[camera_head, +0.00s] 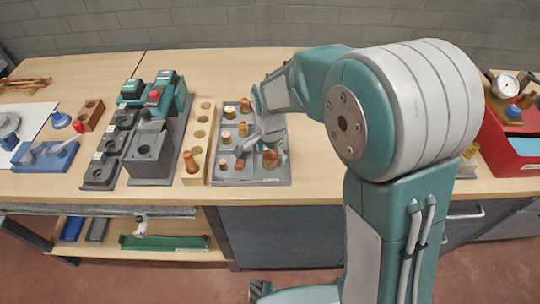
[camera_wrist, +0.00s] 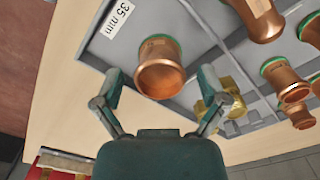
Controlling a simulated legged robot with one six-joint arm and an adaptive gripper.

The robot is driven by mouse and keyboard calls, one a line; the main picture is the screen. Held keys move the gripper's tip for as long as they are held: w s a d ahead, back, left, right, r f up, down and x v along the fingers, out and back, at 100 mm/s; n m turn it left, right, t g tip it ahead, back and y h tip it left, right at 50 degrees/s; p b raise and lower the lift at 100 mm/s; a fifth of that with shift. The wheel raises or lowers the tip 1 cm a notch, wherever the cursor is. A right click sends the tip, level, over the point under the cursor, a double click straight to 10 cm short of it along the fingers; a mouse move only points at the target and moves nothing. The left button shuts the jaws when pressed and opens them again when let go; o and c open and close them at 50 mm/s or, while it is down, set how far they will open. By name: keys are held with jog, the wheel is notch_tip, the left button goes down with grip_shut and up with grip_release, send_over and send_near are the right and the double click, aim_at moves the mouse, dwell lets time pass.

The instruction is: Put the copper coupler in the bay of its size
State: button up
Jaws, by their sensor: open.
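My gripper (camera_wrist: 161,80) is open, its two fingers apart on either side of a copper coupler (camera_wrist: 160,68) with a green ring in the wrist view. I cannot tell whether either finger touches it. The coupler stands in a grey divided tray (camera_wrist: 108,50), near a "35 mm" label. A brass-coloured fitting (camera_wrist: 232,98) is close to the right finger, partly hidden by it. In the head view my gripper (camera_head: 262,143) is low over the right part of the tray (camera_head: 225,181), near a large copper coupler (camera_head: 270,159). My arm hides part of the tray.
Several other copper fittings (camera_wrist: 290,82) stand in the tray. Left of it is a wooden rack with holes (camera_head: 201,134), then grey blocks (camera_head: 150,151) and a teal tool (camera_head: 173,92). A red bin (camera_head: 505,150) is at the right. The table's front edge is close to the tray.

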aim_at(270, 154)
notch_tip(270, 154, up, 12)
jog(key=f, duration=0.1)
jog(key=s+d+r+n+t, duration=0.2)
jog(key=s+d+r+n, duration=0.1)
jog(key=s+d, duration=0.4)
jog(key=s+d+r+n+t, duration=0.3)
jog(key=s+d+n, duration=0.3)
jog(key=s, duration=0.6)
jog(key=shift+d+r+t, duration=0.3)
jog(key=shift+d, duration=0.55)
